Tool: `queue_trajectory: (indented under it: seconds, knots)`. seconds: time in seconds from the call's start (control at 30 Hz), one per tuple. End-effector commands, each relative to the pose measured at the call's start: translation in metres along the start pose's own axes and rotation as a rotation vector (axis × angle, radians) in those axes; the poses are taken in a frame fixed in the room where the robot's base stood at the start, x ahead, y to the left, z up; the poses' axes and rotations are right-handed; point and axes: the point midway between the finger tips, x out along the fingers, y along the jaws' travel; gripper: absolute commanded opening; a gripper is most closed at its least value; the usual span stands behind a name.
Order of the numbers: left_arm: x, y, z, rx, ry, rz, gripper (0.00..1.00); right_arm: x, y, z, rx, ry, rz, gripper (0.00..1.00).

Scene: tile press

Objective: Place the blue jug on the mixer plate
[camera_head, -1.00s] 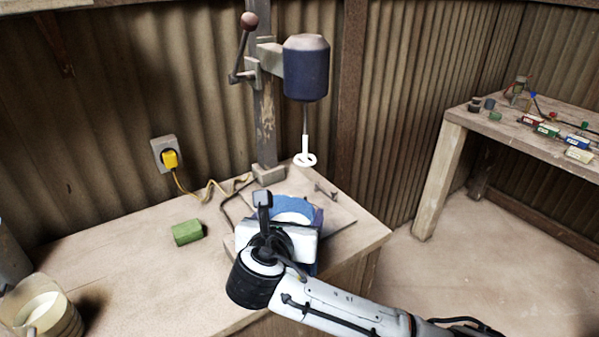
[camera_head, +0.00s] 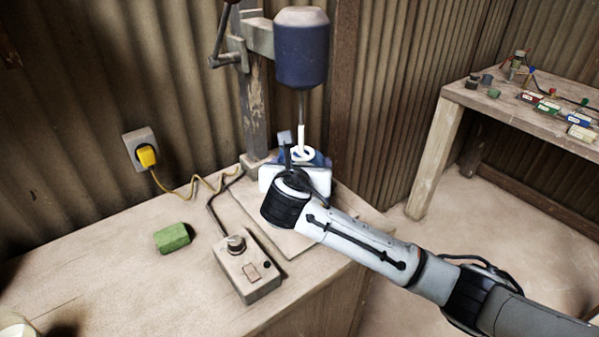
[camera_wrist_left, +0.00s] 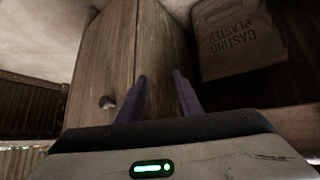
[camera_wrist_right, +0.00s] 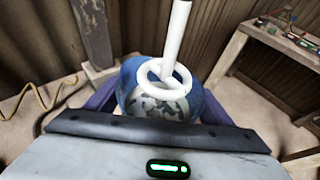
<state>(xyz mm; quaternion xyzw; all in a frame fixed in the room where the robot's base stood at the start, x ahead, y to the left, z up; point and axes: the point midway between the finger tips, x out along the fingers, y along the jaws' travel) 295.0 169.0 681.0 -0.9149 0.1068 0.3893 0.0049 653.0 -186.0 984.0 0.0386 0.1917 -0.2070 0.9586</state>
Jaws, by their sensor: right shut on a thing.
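The blue jug (camera_wrist_right: 208,112) is between the purple fingers of my right gripper (camera_wrist_right: 158,104), which is shut on it. Pale, patterned contents show inside the jug. In the head view, my right gripper (camera_head: 296,180) hides most of the jug (camera_head: 322,160). The mixer's white ring stirrer (camera_wrist_right: 165,76) overlaps the jug's mouth in the right wrist view. The mixer plate (camera_head: 258,214) is the flat board below; whether the jug touches it is hidden. My left gripper (camera_wrist_left: 162,97) is open and empty, low beside a wooden cabinet (camera_wrist_left: 105,60).
The blue mixer motor (camera_head: 301,50) hangs on a post above the jug. A control box (camera_head: 247,268) and a green block (camera_head: 172,238) sit on the bench. A yellow plug (camera_head: 146,155) is in the wall socket. A casting plaster bag (camera_wrist_left: 235,40) is near my left gripper.

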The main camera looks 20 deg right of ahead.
Motion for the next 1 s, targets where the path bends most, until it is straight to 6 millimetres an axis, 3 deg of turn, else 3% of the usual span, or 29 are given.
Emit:
queue_trajectory:
  seconds: [0.07, 0.27, 0.67, 0.7, 0.8, 1.0]
  knots:
    - [0.011, -0.001, 0.011, 0.000, 0.000, 0.000, 0.32, 0.007, -0.002, -0.016, 0.001, -0.002, -0.002, 0.32]
    - [0.027, -0.003, 0.028, 0.000, -0.003, 0.000, 0.32, 0.012, -0.001, -0.026, 0.003, -0.005, -0.002, 0.32]
    - [0.024, -0.002, 0.024, 0.000, -0.003, 0.000, 0.32, 0.011, -0.002, -0.025, 0.002, -0.003, -0.003, 0.32]
    - [0.024, -0.002, 0.025, 0.000, -0.002, 0.000, 0.32, 0.011, -0.002, -0.028, 0.000, 0.002, -0.004, 0.82]
    - [0.024, -0.002, 0.024, 0.000, 0.000, 0.000, 0.32, 0.011, -0.002, -0.028, 0.000, 0.002, -0.004, 0.94]
    - [0.024, -0.002, 0.023, 0.000, 0.001, 0.000, 0.32, 0.011, -0.002, -0.028, 0.000, 0.001, -0.004, 0.94]
